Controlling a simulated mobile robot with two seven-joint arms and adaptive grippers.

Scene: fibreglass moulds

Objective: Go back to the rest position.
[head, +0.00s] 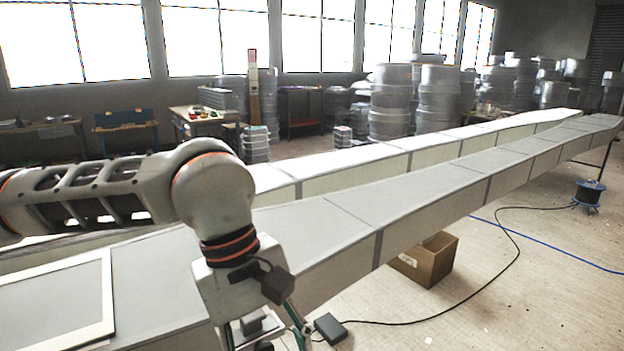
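My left arm comes in from the left across the picture, above the long grey mould. It bends at the elbow so that the wrist points down. My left gripper (264,338) hangs at the bottom edge, beside the near side of the mould. Its fingertips are cut off by the picture edge, so I cannot see whether it is open or shut, or whether it holds anything. My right arm and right gripper are not in view.
The near long mould (400,192) runs from lower left to far right, with a second mould (345,168) behind. A pale frame (107,300) lies at lower left. A cardboard box (428,262), black cable (480,293) and blue hose (560,256) are on the open floor at right.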

